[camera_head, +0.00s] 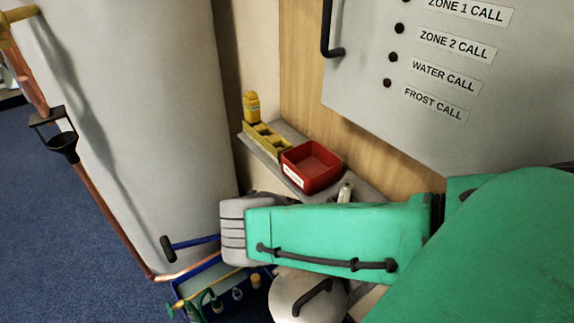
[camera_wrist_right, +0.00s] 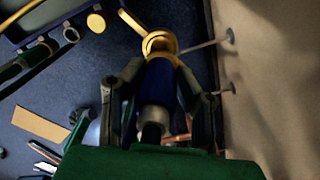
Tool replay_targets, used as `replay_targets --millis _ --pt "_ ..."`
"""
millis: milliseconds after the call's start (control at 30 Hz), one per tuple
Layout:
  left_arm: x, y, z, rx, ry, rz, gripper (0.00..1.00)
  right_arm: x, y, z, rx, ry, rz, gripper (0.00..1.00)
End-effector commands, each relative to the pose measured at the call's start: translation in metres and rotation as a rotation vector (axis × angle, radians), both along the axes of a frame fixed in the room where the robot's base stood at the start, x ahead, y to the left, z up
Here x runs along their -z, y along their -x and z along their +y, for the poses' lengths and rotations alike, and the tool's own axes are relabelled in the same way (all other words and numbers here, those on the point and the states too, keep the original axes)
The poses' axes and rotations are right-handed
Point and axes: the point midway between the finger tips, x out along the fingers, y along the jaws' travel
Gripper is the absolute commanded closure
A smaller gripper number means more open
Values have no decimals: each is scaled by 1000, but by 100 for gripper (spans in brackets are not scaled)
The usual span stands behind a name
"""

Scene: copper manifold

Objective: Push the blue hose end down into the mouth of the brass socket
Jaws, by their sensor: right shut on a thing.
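In the right wrist view my right gripper (camera_wrist_right: 157,78) is shut on the blue hose end (camera_wrist_right: 158,80), which lies lengthwise between the fingers with a pale grey collar near the palm. A brass ring, seemingly the socket mouth (camera_wrist_right: 160,42), shows just beyond the hose's far end. They overlap in this view; I cannot tell whether the hose has entered the mouth. In the head view my right gripper's grey housing (camera_head: 233,226) hides the grip and the socket. My left gripper is in neither view.
A blue-rimmed tray (camera_head: 176,290) with small bottles lies below. A red bin (camera_head: 311,166) sits on the shelf behind. The pale cylinder (camera_head: 150,110) and the wall panel (camera_head: 450,140) crowd the arm.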

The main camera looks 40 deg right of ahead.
Motion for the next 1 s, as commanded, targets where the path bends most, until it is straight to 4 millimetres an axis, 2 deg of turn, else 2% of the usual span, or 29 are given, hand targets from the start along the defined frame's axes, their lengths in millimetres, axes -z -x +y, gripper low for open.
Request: replay_targets --millis 567,1000 --pt "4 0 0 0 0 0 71 6 0 0 0 -2 -1 100" --pt "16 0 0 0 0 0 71 24 0 -1 1 -35 -25 100"
